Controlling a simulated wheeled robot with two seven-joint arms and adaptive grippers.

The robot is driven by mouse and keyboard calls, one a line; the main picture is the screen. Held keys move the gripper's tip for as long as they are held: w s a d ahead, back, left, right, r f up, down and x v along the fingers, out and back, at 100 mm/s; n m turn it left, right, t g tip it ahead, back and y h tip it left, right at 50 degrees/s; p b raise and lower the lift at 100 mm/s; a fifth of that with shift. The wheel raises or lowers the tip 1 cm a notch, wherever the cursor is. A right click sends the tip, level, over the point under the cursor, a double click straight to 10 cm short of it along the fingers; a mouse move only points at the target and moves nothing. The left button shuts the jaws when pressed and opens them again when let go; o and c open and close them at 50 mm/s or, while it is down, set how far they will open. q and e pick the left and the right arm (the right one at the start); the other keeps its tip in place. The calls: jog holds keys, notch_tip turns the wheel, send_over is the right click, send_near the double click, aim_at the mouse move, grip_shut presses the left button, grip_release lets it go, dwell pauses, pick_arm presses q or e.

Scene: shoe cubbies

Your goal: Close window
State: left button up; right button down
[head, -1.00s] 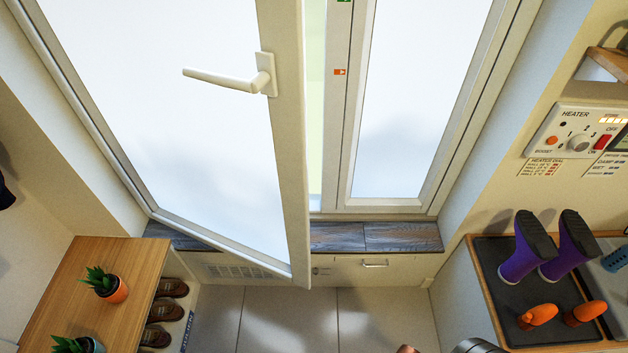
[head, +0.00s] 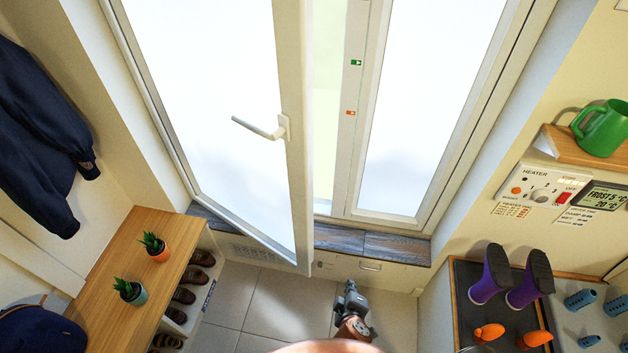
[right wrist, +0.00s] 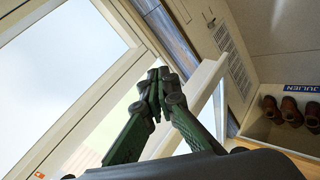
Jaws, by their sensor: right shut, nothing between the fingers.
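The window sash (head: 306,200) is hinged on the left and stands open, swung inward. A gap shows between its free edge and the window frame (head: 345,150). Its white handle (head: 262,127) points left. My right gripper (head: 350,288) is low, to the right of the sash's bottom corner, in front of the panel under the sill. In the right wrist view the fingers (right wrist: 160,78) are shut and empty, with the white sash edge (right wrist: 207,82) behind them. I cannot tell whether they touch it. My left gripper is out of view.
A wooden shoe cubby (head: 125,250) with two potted plants stands at left. At right are a tray (head: 465,300) with purple boots, a heater panel (head: 545,190) and a shelf (head: 570,150) holding a green mug (head: 603,128). The tiled floor (head: 225,295) between is clear.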

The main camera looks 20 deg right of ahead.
jog(key=w+a+r+n+t+p, duration=0.25)
jog(key=a+r+p, duration=0.25)
jog(key=r, duration=0.7)
jog(key=w+a+r+n+t+y+p, duration=0.1)
jog(key=w+a+r+n+t+p, duration=0.25)
jog(key=r, duration=0.85)
jog(key=w+a+r+n+t+p, duration=0.1)
jog(key=a+r+n+t+p, duration=0.15)
jog(key=a+r+p, duration=0.7)
jog(key=shift+t, duration=0.25)
jog(key=w+d, duration=0.2)
jog(key=w, duration=0.1)
jog(key=w+d+r, duration=0.1)
jog(key=w+d, duration=0.2)
jog(key=w, duration=0.1)
jog(key=w+d+r, duration=0.1)
jog(key=w+d, duration=0.1)
jog(key=w, duration=0.1)
jog(key=shift+w+d+b, duration=0.2)
jog(key=shift+w+b, duration=0.05)
jog(key=shift+b, duration=0.05)
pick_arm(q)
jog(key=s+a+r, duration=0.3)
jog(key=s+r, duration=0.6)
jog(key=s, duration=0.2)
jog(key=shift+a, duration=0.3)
pick_arm(e)
jog(key=shift+w+d+f, duration=0.1)
jog(key=shift+w+d, duration=0.2)
jog(key=shift+d, duration=0.1)
